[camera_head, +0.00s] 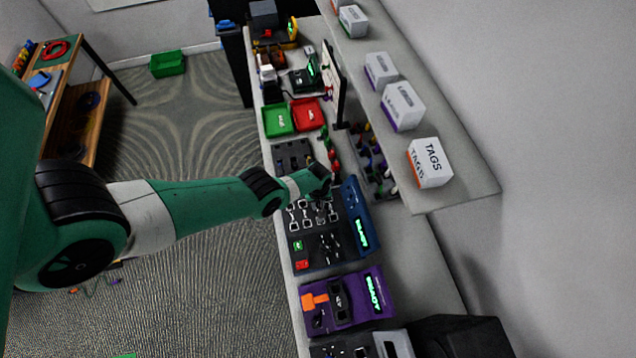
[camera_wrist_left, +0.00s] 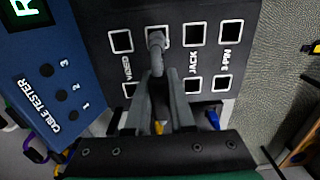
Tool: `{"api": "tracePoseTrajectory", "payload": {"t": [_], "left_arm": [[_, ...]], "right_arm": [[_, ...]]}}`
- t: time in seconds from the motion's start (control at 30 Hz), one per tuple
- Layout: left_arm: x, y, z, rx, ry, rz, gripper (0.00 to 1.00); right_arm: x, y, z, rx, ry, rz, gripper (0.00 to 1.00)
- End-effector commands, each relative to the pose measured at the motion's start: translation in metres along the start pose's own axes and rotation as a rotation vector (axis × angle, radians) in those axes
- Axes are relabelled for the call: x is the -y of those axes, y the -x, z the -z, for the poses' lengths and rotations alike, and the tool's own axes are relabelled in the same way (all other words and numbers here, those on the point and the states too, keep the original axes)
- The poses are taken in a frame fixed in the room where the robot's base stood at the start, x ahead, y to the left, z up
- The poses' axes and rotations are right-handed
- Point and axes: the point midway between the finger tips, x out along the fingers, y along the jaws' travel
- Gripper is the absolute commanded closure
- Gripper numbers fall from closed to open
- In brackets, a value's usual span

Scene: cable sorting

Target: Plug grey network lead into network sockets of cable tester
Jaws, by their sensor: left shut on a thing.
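The cable tester (camera_head: 358,217) has a blue body with a lit green display and a dark panel of white-framed sockets. It also shows in the left wrist view (camera_wrist_left: 45,70). My left gripper (camera_head: 322,186) is over the far end of the socket panel. In the left wrist view my left gripper (camera_wrist_left: 158,88) is shut on the grey network lead (camera_wrist_left: 155,42). The lead's end is at the upper-row socket between VIDEO and JACK; how deep it sits I cannot tell. The lower socket behind the fingers is hidden. My right gripper is not in view.
A purple device (camera_head: 345,302) stands nearer on the bench. Green (camera_head: 278,119) and red (camera_head: 307,114) trays lie farther back. A shelf with white boxes, one marked TAGS (camera_head: 430,163), overhangs the right side. Cables hang from a rack (camera_head: 375,165) beneath it.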

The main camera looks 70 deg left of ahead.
Motion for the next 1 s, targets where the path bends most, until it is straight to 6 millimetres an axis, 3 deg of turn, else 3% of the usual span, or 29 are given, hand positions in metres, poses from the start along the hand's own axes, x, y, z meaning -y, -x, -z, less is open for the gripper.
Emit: {"api": "tracePoseTrajectory", "payload": {"t": [1.0], "left_arm": [[-0.0001, -0.0064, 0.0000, 0.000, 0.000, 0.000, 1.00]], "right_arm": [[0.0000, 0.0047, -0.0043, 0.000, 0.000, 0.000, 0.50]]}}
